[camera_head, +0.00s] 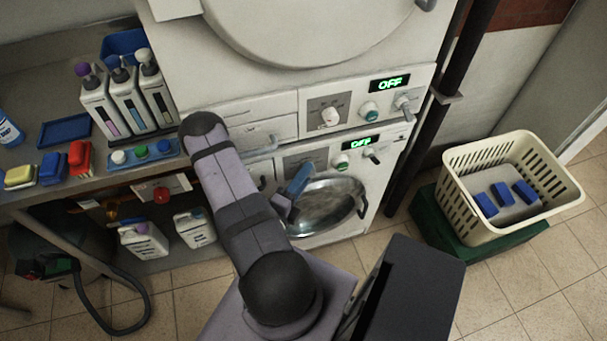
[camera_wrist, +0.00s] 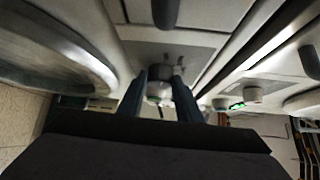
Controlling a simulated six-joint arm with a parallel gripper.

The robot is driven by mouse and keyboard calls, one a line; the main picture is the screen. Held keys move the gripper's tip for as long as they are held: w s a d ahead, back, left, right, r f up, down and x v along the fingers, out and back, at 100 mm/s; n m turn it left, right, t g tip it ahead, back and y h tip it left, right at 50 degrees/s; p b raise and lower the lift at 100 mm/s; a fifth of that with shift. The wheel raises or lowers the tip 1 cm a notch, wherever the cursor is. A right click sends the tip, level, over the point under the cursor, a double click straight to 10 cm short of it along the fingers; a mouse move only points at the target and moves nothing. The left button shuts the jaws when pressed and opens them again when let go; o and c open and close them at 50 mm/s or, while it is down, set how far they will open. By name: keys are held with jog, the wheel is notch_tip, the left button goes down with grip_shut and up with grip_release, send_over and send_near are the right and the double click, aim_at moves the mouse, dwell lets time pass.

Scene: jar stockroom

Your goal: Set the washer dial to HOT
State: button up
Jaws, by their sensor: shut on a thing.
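The washer (camera_head: 385,185) is the lower white front-loader, with a round glass door and a lit green display (camera_head: 361,143) reading OFF. My gripper (camera_head: 303,172) reaches from the left to the grey plate (camera_head: 307,156) on its control panel. In the wrist view, my two dark fingers (camera_wrist: 160,92) stand either side of a pale round knob, the washer dial (camera_wrist: 158,88), and are shut on it. In the head view my gripper hides the dial. Its pointer and setting marks cannot be read.
A second machine (camera_head: 250,62) sits above, with its own white dial (camera_head: 330,115) and OFF display (camera_head: 390,84). Right stands a cream basket (camera_head: 470,212) holding blue blocks on a green crate (camera_head: 445,235). A shelf with pump bottles (camera_head: 130,98) is at left. A hose (camera_head: 100,325) lies on the floor.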

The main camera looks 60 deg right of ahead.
jog(key=shift+s+d+r+m+t+y+p, duration=0.1)
jog(key=shift+r+m+t+y+p, duration=0.15)
jog(key=shift+m+y+p, duration=0.85)
jog(key=shift+r+m+t+y+p, duration=0.25)
jog(key=shift+y+p, duration=0.35)
jog(key=shift+p, duration=1.1)
jog(key=shift+f, duration=0.1)
jog(key=o, duration=1.1)
jog(key=shift+c, duration=0.2)
jog(key=p+v, duration=0.2)
jog(key=v, duration=0.5)
